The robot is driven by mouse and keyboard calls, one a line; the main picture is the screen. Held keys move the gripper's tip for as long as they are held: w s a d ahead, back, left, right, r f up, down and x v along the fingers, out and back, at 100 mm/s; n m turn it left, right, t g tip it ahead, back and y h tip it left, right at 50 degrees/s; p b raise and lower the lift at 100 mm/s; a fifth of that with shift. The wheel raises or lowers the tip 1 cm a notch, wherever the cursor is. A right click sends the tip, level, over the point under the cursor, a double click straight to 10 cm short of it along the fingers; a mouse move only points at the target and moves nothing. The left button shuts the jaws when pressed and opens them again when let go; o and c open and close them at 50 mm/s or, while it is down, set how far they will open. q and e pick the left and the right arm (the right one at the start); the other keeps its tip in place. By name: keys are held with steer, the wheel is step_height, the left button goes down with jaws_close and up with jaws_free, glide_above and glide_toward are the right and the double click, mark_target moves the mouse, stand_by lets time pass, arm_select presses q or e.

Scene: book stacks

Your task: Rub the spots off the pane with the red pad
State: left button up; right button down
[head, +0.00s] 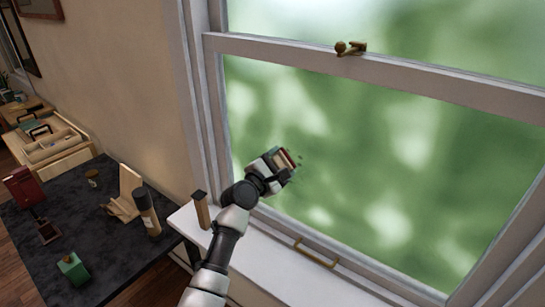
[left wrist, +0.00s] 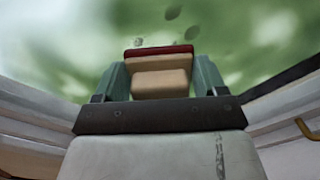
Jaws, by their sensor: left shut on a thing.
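My left gripper (head: 283,161) reaches up in front of the lower window pane (head: 400,150) and is shut on the red pad (head: 291,157). In the left wrist view, the pad (left wrist: 160,51) shows a dark red layer on a beige block, held between two green-grey fingers (left wrist: 160,82). The red side faces the pane; I cannot tell whether it touches. Greyish spots show on the pane just beyond the pad: one (left wrist: 173,12) above, one (left wrist: 193,32) to the right and a fainter mark (left wrist: 138,42) at the left. My right gripper is not in view.
A white sill (head: 290,272) runs below the pane, with a brass handle (head: 316,253) on the lower rail. A wooden-handled tool (head: 201,210) stands at the sill's left end. A dark table (head: 95,225) at left holds a bottle (head: 147,211), a green box (head: 73,268) and other items.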

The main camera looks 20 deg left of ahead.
arm_select(q)
steer(key=shift+s+d, duration=0.25)
steer(key=shift+d, duration=0.4)
steer(key=shift+s+d+r+p, duration=0.1)
steer(key=shift+s+d+p, duration=0.05)
steer(key=shift+d+p, duration=0.4)
steer(key=shift+s+d+p, duration=0.2)
steer(key=shift+d+p, duration=0.15)
steer(key=shift+d, duration=0.15)
steer(key=shift+s+d+p, duration=0.2)
steer(key=shift+d+p, duration=0.15)
steer(key=shift+d, duration=0.15)
steer(key=shift+s+d, duration=0.1)
steer(key=shift+d, duration=0.2)
steer(key=shift+s+a, duration=0.1)
steer(key=shift+a, duration=0.05)
steer(key=shift+s+p, duration=0.2)
steer(key=shift+p, duration=0.15)
steer(key=p, duration=0.2)
glide_toward(302, 166)
steer(key=shift+w+r, duration=0.1)
steer(key=shift+w, duration=0.5)
